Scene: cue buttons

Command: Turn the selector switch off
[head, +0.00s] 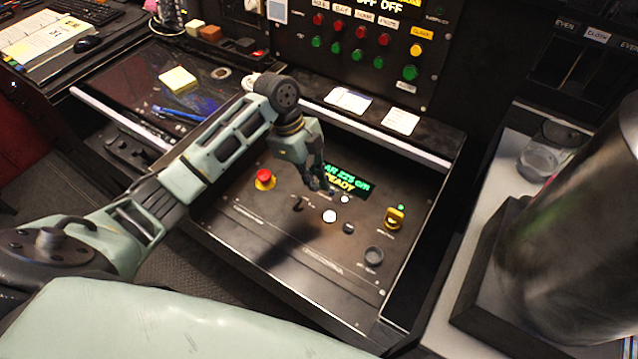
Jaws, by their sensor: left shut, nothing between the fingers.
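My left gripper (324,188) is shut and empty. It points down over the middle of a dark control panel (285,240), close above its white round button (330,216). I cannot tell if it touches the panel. My right gripper is not in view.
A red mushroom button (265,180) sits at the panel's left. A lit green display (343,178) is partly behind my gripper. An upright panel of coloured buttons (360,45) stands behind. A large dark cylinder (570,240) stands at the right.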

